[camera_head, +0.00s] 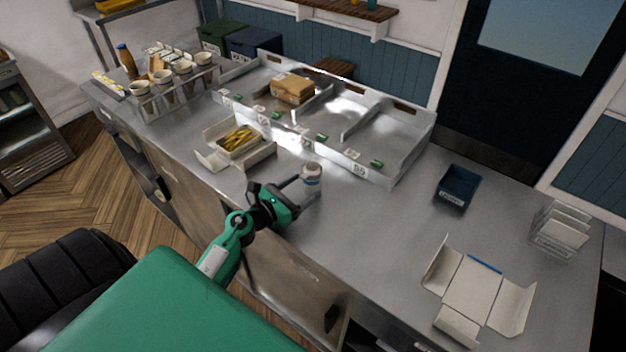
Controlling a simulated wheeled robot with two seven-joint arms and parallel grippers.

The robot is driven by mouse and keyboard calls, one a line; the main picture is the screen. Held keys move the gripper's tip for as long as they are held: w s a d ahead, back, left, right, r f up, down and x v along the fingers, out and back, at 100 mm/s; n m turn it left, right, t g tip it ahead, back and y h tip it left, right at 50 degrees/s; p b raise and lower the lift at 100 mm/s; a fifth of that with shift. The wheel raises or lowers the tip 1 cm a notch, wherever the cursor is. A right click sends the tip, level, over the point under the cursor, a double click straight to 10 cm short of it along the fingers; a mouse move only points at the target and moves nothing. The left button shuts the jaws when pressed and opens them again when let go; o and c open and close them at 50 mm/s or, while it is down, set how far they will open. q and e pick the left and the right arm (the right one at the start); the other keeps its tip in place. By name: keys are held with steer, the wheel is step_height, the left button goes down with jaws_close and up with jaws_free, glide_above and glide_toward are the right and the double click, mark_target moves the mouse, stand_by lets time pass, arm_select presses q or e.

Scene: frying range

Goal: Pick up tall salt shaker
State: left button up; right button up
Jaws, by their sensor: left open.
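The tall salt shaker (312,182) stands upright on the steel counter, near the middle of the view. It is whitish with a blue band and a grey top. My left gripper (295,195) reaches in from the lower left over the counter's front edge. It is open, with its fingers just left of the shaker, and one finger reaches close to the shaker's upper part. I cannot tell whether it touches. The near finger partly hides the area beside the shaker's base. My right gripper is not in view.
An open box of fries (240,143) lies left of the shaker. A divided steel tray unit (395,165) with a brown box (292,89) stands behind. A dark blue bin (457,188) and an unfolded carton (474,292) are to the right. The counter between is clear.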

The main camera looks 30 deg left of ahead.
mark_target(317, 179)
arm_select(q)
steer(key=shift+w+d+r, duration=0.1)
steer(key=shift+w+d, duration=0.05)
steer(key=shift+w, duration=0.15)
steer(key=p+x, duration=0.2)
steer(key=x, duration=0.2)
steer(key=shift+d+p, duration=0.2)
steer(key=shift+p, duration=0.1)
steer(key=shift+w+d, duration=0.1)
steer(key=shift+w, duration=0.35)
steer(key=shift+c, duration=0.6)
steer(key=c, duration=1.3)
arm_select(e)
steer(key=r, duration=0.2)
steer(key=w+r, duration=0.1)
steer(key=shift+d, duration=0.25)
